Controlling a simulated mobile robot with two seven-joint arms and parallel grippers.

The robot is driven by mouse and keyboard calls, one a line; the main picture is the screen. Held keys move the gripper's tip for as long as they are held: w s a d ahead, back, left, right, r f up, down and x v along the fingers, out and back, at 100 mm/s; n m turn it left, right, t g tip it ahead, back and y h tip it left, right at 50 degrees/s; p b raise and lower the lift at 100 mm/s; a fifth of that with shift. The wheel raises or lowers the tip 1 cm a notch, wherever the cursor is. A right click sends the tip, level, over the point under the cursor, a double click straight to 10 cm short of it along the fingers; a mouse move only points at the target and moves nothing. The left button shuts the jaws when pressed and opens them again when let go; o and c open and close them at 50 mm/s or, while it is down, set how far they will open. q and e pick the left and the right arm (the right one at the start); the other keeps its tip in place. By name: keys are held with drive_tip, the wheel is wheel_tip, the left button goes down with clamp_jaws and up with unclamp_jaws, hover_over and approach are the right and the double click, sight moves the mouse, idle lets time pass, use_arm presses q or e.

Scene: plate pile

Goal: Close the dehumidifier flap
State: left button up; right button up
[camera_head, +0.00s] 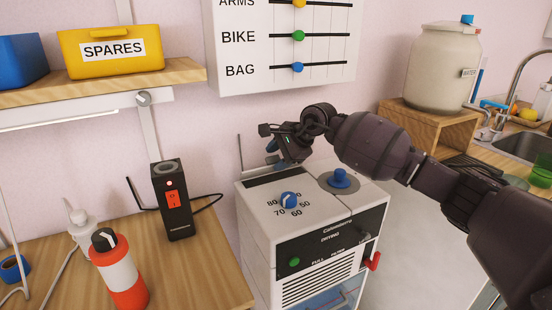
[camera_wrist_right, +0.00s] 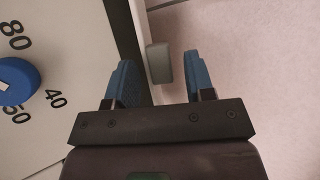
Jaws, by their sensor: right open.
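The dehumidifier (camera_head: 262,215) is a white box with a numbered dial and blue knob (camera_head: 288,200) on top. A dark slot (camera_head: 277,178) runs along its top's back edge. A pale upright piece behind the slot, apparently the raised flap (camera_head: 257,169), is partly hidden by my right gripper (camera_head: 273,152). In the right wrist view, my right gripper (camera_wrist_right: 166,80) is open, with blue fingers pointing at the back edge. A small grey tab (camera_wrist_right: 158,63) shows between and just beyond its fingertips; contact is unclear. My left gripper is out of view.
A second blue knob (camera_head: 340,178) stands on the box's right part, under my right arm. A black device with a red switch (camera_head: 173,200) and a red-white bottle (camera_head: 118,270) stand on the left bench. The pink wall is close behind the box.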

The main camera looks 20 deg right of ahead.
idle(0.3)
drive_tip(key=shift+f, duration=0.1)
drive_tip(key=c, duration=0.8)
drive_tip(key=shift+s+f+t, duration=0.2)
drive_tip(key=shift+s+t, duration=0.25)
drive_tip(key=shift+t, duration=0.35)
drive_tip(key=shift+s+f+n+t+y+p, duration=0.25)
drive_tip(key=shift+s+f+n+t, duration=0.15)
drive_tip(key=shift+t, duration=0.55)
drive_tip(key=shift+s+f+n+t+y+p, duration=0.1)
drive_tip(key=shift+s+f+n+t+y, duration=0.25)
drive_tip(key=shift+t, duration=0.6)
drive_tip(key=shift+r, duration=0.1)
drive_tip(key=o, duration=0.8)
drive_tip(key=shift+s, duration=0.1)
